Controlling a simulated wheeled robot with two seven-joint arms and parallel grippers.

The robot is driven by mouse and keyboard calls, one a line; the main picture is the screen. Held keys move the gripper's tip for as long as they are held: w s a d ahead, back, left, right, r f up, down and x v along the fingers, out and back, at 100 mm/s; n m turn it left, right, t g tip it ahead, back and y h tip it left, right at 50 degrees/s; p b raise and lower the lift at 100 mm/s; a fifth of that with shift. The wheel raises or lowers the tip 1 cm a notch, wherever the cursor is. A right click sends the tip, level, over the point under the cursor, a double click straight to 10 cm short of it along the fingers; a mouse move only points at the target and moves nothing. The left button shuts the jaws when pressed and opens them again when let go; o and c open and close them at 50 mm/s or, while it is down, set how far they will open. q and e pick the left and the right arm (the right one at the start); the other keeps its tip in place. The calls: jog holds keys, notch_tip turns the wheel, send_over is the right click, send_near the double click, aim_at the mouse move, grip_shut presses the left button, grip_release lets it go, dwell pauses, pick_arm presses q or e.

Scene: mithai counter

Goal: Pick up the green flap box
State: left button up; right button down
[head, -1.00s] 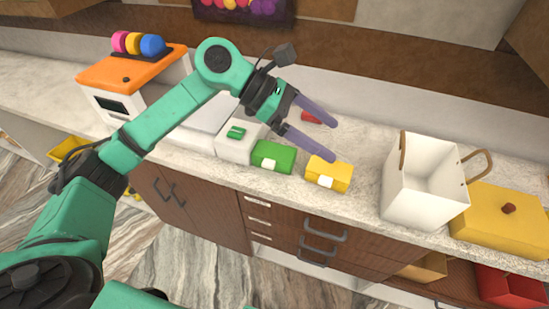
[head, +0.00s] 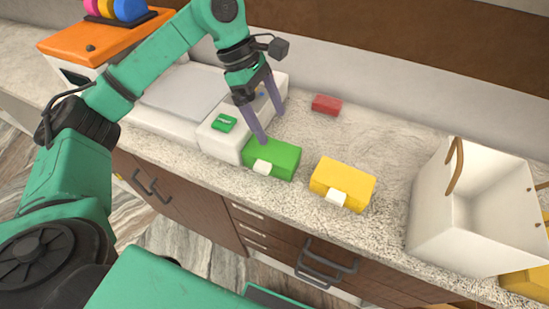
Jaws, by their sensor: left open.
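The green flap box (head: 273,158) sits on the speckled counter, with a small white tab on its front. It stands between the white machine and a yellow flap box (head: 343,183). My left gripper (head: 273,127) is open, its two purple fingers pointing down. One fingertip overlaps the green box's back left edge in the head view; the other is farther back and to the right. I cannot tell whether either finger touches the box. Nothing is between the fingers. My right gripper is not in view.
A white scale-like machine (head: 183,97) with a small green item (head: 224,123) stands left of the box. A red block (head: 326,104) lies behind. A white handled bag (head: 440,218) stands at right. The counter (head: 385,150) between the yellow box and bag is clear.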

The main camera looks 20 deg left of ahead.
aim_at(284, 154)
pick_arm(q)
jog(key=p+x, duration=0.5)
jog(key=x, duration=0.7)
jog(key=shift+s+f, duration=0.15)
jog(key=shift+f, duration=0.15)
jog(key=shift+d+f, duration=0.1)
jog(key=shift+f, duration=0.15)
jog(key=c, duration=1.2)
jog(key=shift+o, duration=0.2)
jog(key=shift+r, duration=0.1)
